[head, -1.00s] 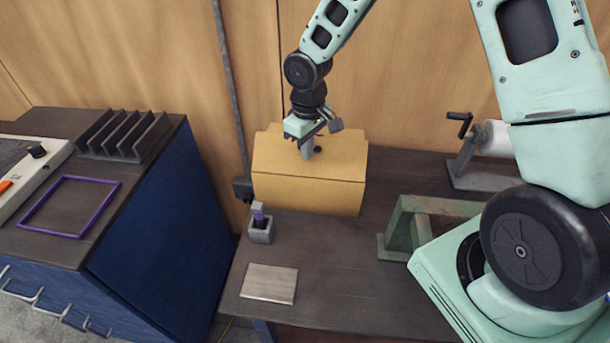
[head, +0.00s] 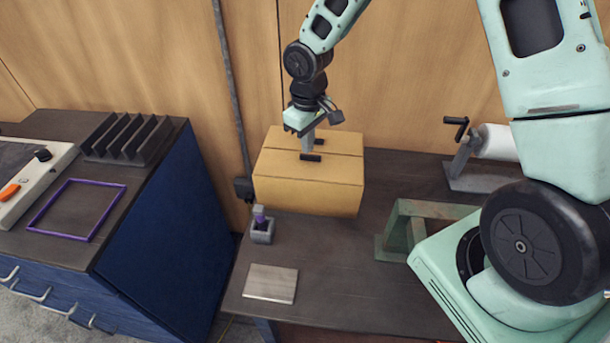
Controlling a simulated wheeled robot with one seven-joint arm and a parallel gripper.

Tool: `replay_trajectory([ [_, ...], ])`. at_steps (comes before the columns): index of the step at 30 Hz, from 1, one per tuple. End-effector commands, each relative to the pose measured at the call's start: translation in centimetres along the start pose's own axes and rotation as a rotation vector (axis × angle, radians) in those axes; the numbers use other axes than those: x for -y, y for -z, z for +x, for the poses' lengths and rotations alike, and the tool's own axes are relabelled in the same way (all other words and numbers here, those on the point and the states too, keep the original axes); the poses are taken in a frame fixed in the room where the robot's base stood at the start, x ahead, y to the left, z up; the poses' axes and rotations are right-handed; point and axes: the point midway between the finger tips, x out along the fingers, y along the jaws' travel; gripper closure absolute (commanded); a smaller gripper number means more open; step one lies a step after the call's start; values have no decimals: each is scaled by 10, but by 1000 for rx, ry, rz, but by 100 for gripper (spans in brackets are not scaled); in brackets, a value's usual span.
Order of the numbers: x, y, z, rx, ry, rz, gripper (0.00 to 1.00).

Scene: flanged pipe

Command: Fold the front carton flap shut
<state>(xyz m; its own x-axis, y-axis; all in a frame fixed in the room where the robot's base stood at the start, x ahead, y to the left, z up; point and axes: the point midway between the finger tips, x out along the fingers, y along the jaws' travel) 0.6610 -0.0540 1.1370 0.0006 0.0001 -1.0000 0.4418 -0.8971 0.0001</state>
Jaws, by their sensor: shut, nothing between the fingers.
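The tan carton (head: 308,195) stands at the back of the dark bench. Its front flap (head: 285,165) lies about level across the front of the top, with a seam behind it.
A green metal frame (head: 395,235) and a roll stand (head: 470,160) are to the right. The bench's front middle is clear.

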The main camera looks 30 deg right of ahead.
Motion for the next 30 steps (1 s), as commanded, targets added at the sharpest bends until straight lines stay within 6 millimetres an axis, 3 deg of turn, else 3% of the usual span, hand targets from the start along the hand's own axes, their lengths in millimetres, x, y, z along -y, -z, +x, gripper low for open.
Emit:
replay_trajectory([
  [15,0,0,-42,1,0,0,100],
  [30,0,0,-42,1,0,0,100],
])
